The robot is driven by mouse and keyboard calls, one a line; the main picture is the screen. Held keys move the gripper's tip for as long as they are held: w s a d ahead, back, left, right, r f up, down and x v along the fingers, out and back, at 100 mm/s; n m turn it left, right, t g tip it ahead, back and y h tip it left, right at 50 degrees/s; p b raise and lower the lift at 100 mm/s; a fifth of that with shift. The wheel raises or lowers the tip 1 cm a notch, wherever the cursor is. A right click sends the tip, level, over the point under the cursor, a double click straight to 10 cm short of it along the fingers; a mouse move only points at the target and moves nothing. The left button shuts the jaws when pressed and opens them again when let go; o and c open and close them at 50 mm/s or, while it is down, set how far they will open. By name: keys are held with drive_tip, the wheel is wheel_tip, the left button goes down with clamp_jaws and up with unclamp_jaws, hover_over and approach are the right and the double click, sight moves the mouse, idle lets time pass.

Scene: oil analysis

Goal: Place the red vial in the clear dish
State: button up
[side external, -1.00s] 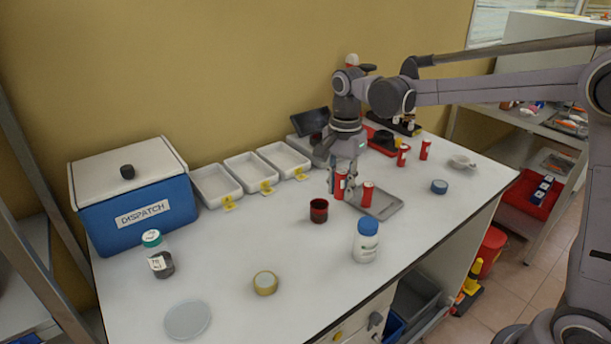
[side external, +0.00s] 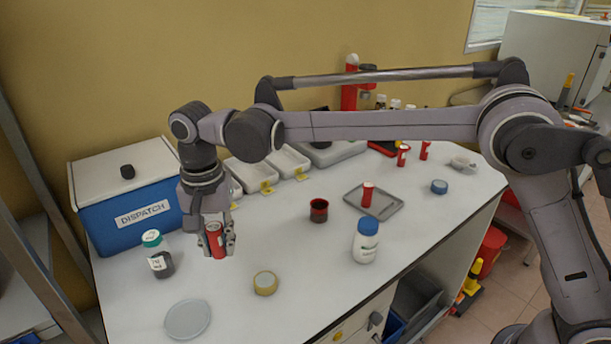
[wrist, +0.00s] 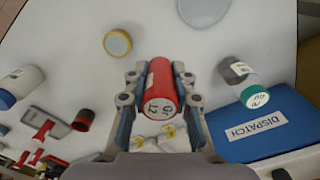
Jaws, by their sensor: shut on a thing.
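My gripper (side external: 217,243) is shut on a red vial (side external: 214,240) with a pale label end, held upright above the left part of the bench. The held vial also shows between the fingers in the wrist view (wrist: 160,88). The clear dish (side external: 188,319) is a flat, round, pale disc near the bench's front left. It shows partly, cut by the top edge, in the wrist view (wrist: 203,10). My gripper is behind and a little right of the dish in the side view, apart from it. Another red vial (side external: 367,194) stands on a grey tray (side external: 388,208).
A green-capped jar (side external: 158,256) stands left of my gripper, before the blue DISPATCH box (side external: 140,213). A dark red cup (side external: 319,210) and blue-capped bottle (side external: 366,242) stand farther right. Bench between gripper and dish is clear.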

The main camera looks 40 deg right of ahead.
hover_over(188, 318)
wheel_tip(188, 318, down, 6)
drive_tip(key=shift+r, duration=0.1)
drive_tip(key=shift+f, duration=2)
drive_tip(key=shift+f, duration=0.1)
drive_tip(key=o, duration=1)
drive_tip(key=shift+c, duration=0.2)
